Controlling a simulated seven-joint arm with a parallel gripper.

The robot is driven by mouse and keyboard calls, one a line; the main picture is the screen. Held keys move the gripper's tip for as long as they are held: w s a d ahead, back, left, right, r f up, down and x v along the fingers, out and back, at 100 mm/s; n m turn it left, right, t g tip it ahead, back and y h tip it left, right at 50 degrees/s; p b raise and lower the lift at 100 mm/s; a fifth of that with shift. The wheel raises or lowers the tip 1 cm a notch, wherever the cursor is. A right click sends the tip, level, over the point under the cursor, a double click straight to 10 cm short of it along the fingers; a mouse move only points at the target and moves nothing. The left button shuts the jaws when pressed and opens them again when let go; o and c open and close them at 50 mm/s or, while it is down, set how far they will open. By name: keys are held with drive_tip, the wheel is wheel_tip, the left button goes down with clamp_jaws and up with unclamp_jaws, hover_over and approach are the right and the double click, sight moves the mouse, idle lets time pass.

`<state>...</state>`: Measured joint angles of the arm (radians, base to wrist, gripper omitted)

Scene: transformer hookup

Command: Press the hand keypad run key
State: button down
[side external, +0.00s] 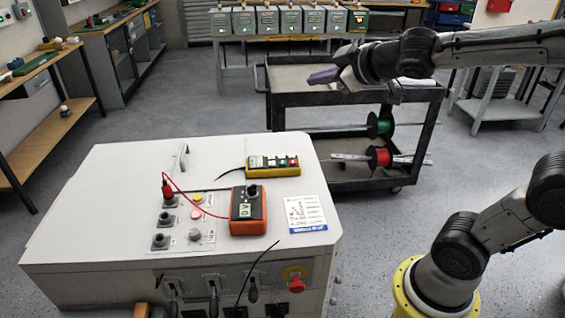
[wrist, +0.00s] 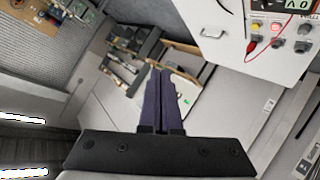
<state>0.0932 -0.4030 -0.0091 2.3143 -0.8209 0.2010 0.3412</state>
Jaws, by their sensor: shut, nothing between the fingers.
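The hand keypad (side external: 273,166) is a yellow box with several coloured keys along its top. It lies flat on the white cabinet top (side external: 120,185) in the side external view, with a black cable leaving its left end. Its keys are too small to read there. My gripper (side external: 322,76) is raised above and behind the cabinet, over the dark cart, well apart from the keypad. In the wrist view its purple fingers (wrist: 160,90) are together with nothing between them. The keypad does not show in the wrist view.
An orange meter (side external: 248,210) with a red lead stands just in front of the keypad. Terminals and a red plug (side external: 167,188) are to its left. A paper card (side external: 306,213) lies front right. A black cart (side external: 355,100) with cable reels stands behind.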

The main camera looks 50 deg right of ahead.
drive_tip(key=w+f+n+y, duration=0.1)
drive_tip(key=w+f+n, duration=0.1)
drive_tip(key=w, duration=0.4)
drive_tip(key=n+g+y, duration=0.2)
drive_tip(key=n+g, duration=0.1)
hover_over(286, 163)
wheel_tip(286, 163, down, 16)
drive_tip(key=shift+f, duration=0.15)
drive_tip(key=shift+f, duration=0.1)
drive_tip(key=shift+f, duration=4.25)
drive_tip(key=shift+f, duration=0.2)
drive_tip(key=shift+f, duration=0.25)
